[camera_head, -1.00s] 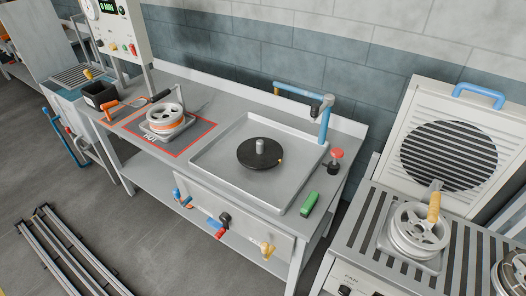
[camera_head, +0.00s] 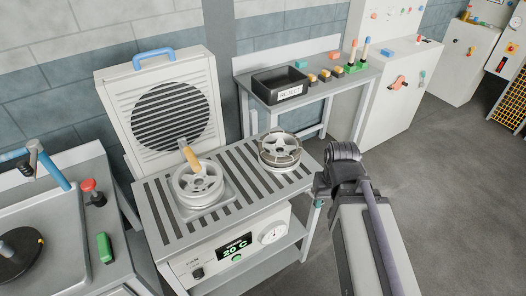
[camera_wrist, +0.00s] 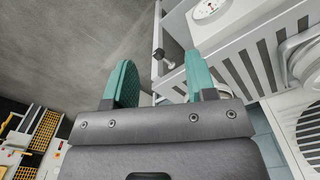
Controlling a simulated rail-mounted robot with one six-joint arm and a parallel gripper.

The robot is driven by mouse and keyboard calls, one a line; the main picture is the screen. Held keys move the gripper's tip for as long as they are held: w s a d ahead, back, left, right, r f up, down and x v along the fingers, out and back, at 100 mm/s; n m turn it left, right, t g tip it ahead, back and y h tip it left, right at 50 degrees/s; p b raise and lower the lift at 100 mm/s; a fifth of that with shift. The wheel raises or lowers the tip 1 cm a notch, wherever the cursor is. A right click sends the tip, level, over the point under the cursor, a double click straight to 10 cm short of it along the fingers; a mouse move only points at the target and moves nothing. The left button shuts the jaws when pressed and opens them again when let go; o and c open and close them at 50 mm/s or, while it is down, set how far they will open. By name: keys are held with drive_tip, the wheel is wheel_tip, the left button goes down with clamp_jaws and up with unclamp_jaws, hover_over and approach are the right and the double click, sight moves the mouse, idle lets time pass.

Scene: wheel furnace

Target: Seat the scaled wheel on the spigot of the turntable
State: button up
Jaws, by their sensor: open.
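A spoked wheel (camera_head: 279,150) with darker, mottled spokes lies flat at the right of the slatted fan table; it looks like the scaled one. A cleaner pale wheel (camera_head: 198,183) lies on a square plate left of it, with a wooden-handled tool (camera_head: 187,152) at it. The turntable (camera_head: 18,262) is a black disc at the left edge, partly cut off; its grey spigot (camera_head: 4,249) stands bare. My gripper (camera_head: 318,203) is right of the fan table, apart from both wheels. In the wrist view my gripper (camera_wrist: 160,82) has its teal fingers wide apart, nothing between them.
The fan table (camera_head: 236,192) has an upright round-grilled panel (camera_head: 172,115) behind it. A black reject bin (camera_head: 283,85) and several small blocks stand on the bench behind. A red button (camera_head: 89,186) and green block (camera_head: 105,247) are by the turntable tray. Floor at right is clear.

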sight(299, 141)
idle(0.7)
drive_tip(key=shift+c, duration=0.5)
drive_tip(key=w+a+f+n+b, duration=0.1)
drive_tip(key=w, duration=1.1)
drive_tip(key=w+a+f+b, duration=0.1)
drive_tip(key=w+a, duration=0.1)
drive_tip(key=w, duration=1.1)
drive_tip(key=w+a+f+n+b, duration=0.1)
drive_tip(key=w, duration=1.2)
drive_tip(key=shift+a+n, duration=0.15)
drive_tip(key=shift+n, duration=0.15)
drive_tip(key=shift+c, duration=0.9)
drive_tip(key=shift+s, duration=0.2)
wheel_tip(299, 141, down, 9)
drive_tip(key=b, duration=0.9)
clamp_jaws()
drive_tip(key=shift+r, duration=0.15)
